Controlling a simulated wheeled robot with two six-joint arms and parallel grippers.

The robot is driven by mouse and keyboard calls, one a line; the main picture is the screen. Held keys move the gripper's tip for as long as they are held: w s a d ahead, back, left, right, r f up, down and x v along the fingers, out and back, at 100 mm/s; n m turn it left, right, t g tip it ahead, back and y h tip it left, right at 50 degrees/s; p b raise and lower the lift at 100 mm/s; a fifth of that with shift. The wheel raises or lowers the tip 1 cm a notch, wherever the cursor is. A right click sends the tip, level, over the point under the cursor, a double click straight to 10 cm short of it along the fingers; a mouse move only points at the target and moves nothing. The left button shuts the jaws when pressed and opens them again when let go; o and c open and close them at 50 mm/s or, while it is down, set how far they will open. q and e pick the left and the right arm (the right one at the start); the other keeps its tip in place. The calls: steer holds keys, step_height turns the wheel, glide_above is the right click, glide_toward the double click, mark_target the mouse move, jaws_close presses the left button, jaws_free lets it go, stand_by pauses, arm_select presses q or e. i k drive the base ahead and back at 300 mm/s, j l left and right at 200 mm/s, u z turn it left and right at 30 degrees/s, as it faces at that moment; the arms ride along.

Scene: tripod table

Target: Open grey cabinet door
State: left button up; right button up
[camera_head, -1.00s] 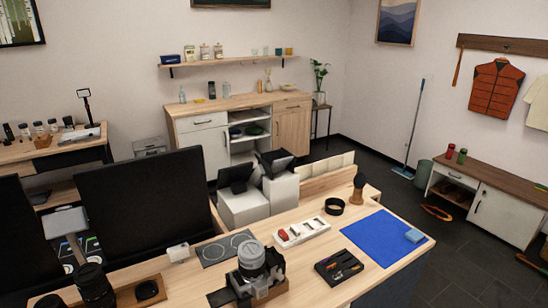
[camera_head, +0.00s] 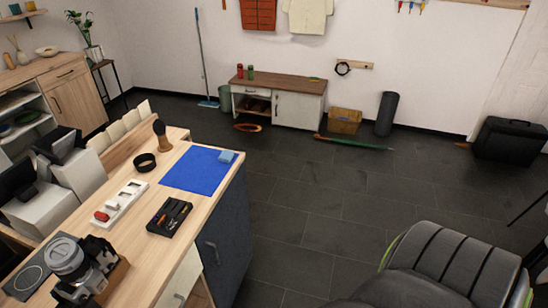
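A dark grey cabinet door (camera_head: 228,235) is on the end of the wooden desk (camera_head: 136,258), below the blue mat. It looks shut. Neither of my grippers is in view, so nothing of mine shows at the handle.
A black padded chair (camera_head: 435,262) with green trim fills the lower right. Dark tiled floor (camera_head: 300,236) is free between the desk and chair. A low white cabinet (camera_head: 297,110) and black case (camera_head: 508,140) stand by the far wall.

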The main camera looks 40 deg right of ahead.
mark_target(224, 244)
steer(key=z, duration=0.95)
